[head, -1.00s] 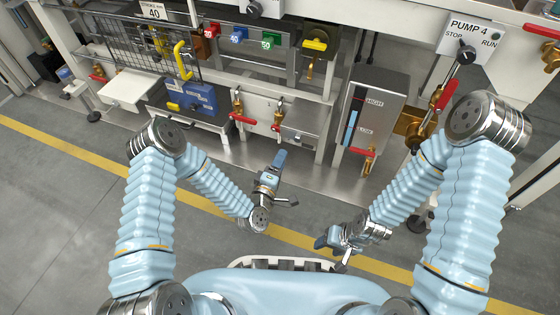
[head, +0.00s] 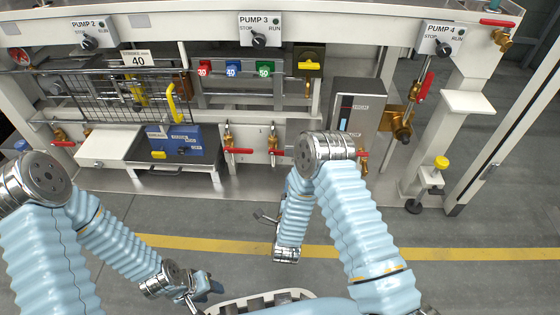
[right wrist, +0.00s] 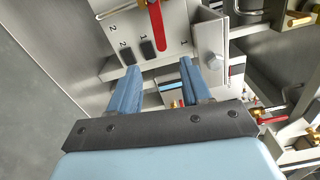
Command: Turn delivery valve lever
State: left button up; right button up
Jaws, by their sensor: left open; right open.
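Several brass valves with red levers show in the head view. Two sit on the white panel below pump 3: a left red lever (head: 238,150) and a right red lever (head: 278,152), both about level. Which one is the delivery valve lever I cannot tell. In the right wrist view, a red lever (right wrist: 157,25) lies beyond the fingers, beside plates marked 1 and 2. My right gripper (right wrist: 157,67) is open and empty, apart from that lever; in the head view my own arm mostly hides it. My left gripper (head: 205,290) is open and empty, low at the front.
A blue box (head: 188,140) stands on a shelf beside a white tray (head: 108,146). A grey tank (head: 352,103) stands right of the panel. Another red lever (head: 426,86) is under pump 4.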

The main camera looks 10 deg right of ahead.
jog(key=b+x, duration=0.1)
jog(key=x, duration=1.2)
jog(key=shift+w+b, duration=0.15)
jog(key=shift+b, duration=0.25)
jog(key=shift+c, duration=0.5)
jog(key=shift+f, duration=0.1)
grip_shut()
